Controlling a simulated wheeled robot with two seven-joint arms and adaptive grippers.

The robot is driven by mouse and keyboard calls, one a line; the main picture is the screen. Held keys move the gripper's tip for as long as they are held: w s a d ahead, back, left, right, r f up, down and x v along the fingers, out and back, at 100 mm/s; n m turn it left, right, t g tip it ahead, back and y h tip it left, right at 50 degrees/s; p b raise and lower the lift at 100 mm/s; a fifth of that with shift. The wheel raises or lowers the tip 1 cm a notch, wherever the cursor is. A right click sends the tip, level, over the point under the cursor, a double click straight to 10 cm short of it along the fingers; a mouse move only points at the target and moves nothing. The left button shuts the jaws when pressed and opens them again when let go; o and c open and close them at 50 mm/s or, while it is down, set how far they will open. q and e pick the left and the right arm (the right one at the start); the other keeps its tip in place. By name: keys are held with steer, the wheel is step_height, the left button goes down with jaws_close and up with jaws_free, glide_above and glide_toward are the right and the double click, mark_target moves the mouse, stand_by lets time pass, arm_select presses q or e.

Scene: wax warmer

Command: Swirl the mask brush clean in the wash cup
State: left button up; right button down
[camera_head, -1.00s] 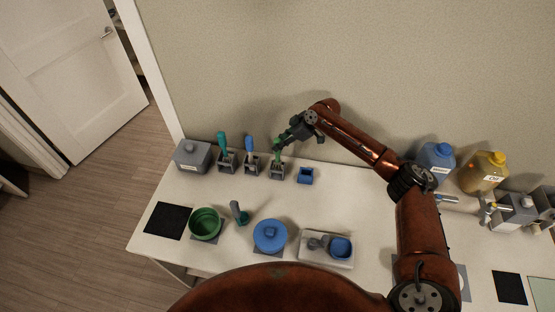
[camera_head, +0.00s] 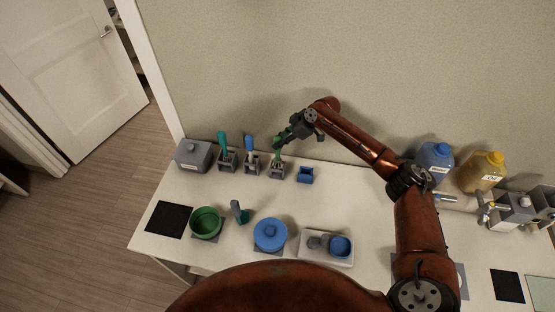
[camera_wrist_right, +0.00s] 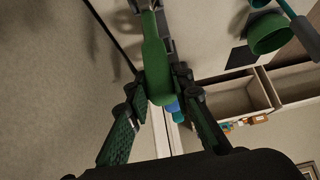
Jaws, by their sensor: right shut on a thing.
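A green-handled brush (camera_head: 277,150) stands in the third grey holder (camera_head: 277,173) from the left, at the back of the table. My right gripper (camera_head: 283,139) is shut on its handle, which also shows between the fingers in the right wrist view (camera_wrist_right: 154,60). The brush's lower end is hidden in the holder. No cup is labelled as the wash cup. My left gripper is not in view.
Teal (camera_head: 222,142) and blue (camera_head: 249,143) brushes stand in neighbouring holders. A grey box (camera_head: 191,156) is left of them. Blue (camera_head: 433,163) and yellow (camera_head: 482,172) bottles stand right.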

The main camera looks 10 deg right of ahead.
mark_target(276, 138)
steer(key=shift+r, duration=0.15)
steer(key=shift+r+p, duration=1.35)
steer(key=shift+r, duration=0.4)
steer(key=shift+r+p, duration=1.4)
steer(key=shift+r, duration=0.2)
